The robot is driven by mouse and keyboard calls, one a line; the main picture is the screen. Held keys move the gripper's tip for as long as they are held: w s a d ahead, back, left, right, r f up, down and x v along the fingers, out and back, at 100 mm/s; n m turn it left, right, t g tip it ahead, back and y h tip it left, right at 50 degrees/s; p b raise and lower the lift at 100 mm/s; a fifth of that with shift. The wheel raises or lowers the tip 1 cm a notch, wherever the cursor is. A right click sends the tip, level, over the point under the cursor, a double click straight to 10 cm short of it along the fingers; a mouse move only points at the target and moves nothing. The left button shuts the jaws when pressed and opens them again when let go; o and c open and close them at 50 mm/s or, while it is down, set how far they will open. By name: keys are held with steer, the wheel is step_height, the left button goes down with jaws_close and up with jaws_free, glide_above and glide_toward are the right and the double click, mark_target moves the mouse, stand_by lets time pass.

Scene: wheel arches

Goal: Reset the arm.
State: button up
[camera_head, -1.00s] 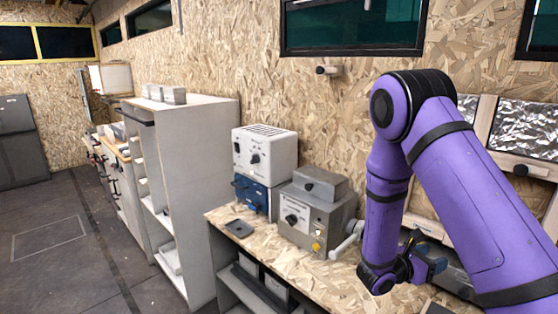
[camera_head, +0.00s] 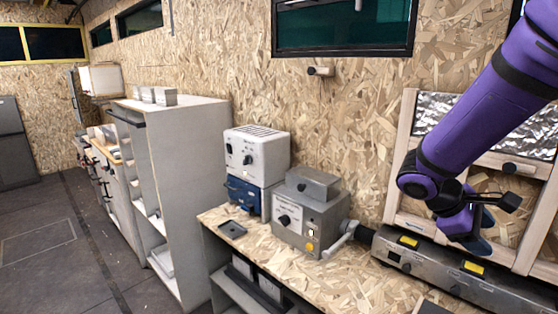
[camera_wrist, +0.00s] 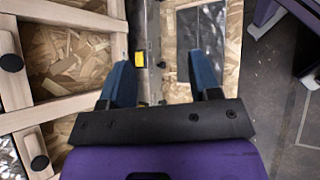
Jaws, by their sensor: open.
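My purple arm comes in from the upper right in the head view. My gripper (camera_head: 478,232) hangs at its end, in front of the wooden frame and above the grey unit with yellow parts. In the wrist view my gripper (camera_wrist: 160,82) shows two blue fingers spread apart with nothing between them. It is apart from the workbench (camera_wrist: 180,60) below.
The workbench (camera_head: 255,250) carries a grey crank box (camera_head: 310,220), a white device (camera_head: 257,150) on a blue box (camera_head: 243,193), and the long grey unit (camera_head: 430,270). A wooden frame (camera_head: 398,180) stands behind. A tall cabinet (camera_head: 190,170) is left; floor (camera_head: 50,235) beyond is clear.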

steer(key=s+a+r+m+t+y, duration=0.7)
steer(key=s+a+r+m+y, duration=0.1)
steer(key=s+r, duration=0.4)
steer(key=shift+s+a+t+y, duration=0.4)
steer(key=shift+s+a+y, duration=0.2)
steer(key=shift+a+y, duration=0.45)
stand_by(3.2)
